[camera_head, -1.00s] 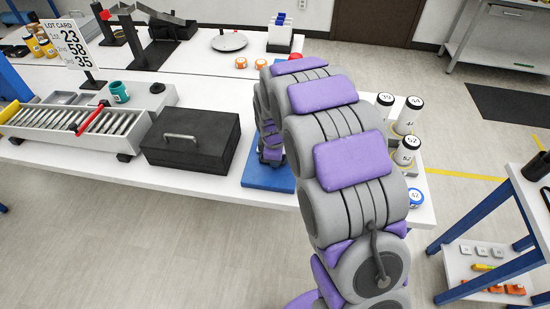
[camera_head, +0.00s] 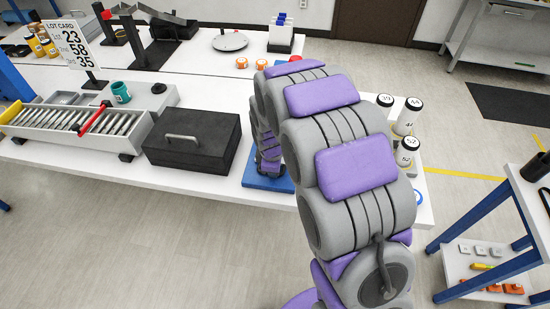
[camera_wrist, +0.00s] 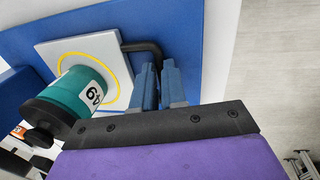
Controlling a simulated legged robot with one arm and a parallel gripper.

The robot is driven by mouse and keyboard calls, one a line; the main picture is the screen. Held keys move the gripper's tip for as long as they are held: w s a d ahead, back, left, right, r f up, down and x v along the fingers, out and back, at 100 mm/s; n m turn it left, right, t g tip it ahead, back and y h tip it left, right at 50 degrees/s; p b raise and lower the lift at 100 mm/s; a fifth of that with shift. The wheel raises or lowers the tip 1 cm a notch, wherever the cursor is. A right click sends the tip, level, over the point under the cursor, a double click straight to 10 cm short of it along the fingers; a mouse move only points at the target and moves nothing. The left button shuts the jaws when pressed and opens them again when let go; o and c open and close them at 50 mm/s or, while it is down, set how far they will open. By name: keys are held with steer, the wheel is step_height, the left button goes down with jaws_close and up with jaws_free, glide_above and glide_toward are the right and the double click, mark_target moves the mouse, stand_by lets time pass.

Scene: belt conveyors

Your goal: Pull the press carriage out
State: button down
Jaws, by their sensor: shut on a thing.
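The press carriage (camera_wrist: 112,47) shows in the wrist view as a pale plate with a yellow ring, lying on a blue base (camera_wrist: 190,15). A teal can (camera_wrist: 85,92) with a black cap and the label 49 stands on the plate, within or partly over the ring. A black bent handle (camera_wrist: 146,46) sticks out from the plate's side. My gripper (camera_wrist: 158,82) has its blue fingers shut on this handle. In the head view, my arm hides the gripper and carriage. Only part of the blue base (camera_head: 250,180) shows there.
A black lidded box (camera_head: 192,137) stands left of the blue base, and a roller tray (camera_head: 85,120) is farther left. Labelled white cans (camera_head: 406,118) stand right of my arm. A blue-framed cart (camera_head: 490,215) is at the right. Open floor lies before the table.

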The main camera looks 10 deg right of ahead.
steer(key=s, duration=0.2)
steer(key=s+a+p, duration=0.1)
steer(key=s, duration=0.1)
steer(key=s+a, duration=0.1)
steer(key=s, duration=0.1)
steer(key=shift+s+a, duration=0.1)
steer(key=shift+s, duration=0.15)
steer(key=c, duration=1.2)
jaws_free()
steer(key=shift+r, duration=0.1)
steer(key=s+r+p, duration=0.1)
steer(key=r, duration=0.4)
steer(key=r+p, duration=0.1)
steer(key=r, duration=0.5)
steer(key=s+a+r+p, duration=0.1)
steer(key=r, duration=0.5)
steer(key=shift+s, duration=0.35)
steer(key=shift+f, duration=0.1)
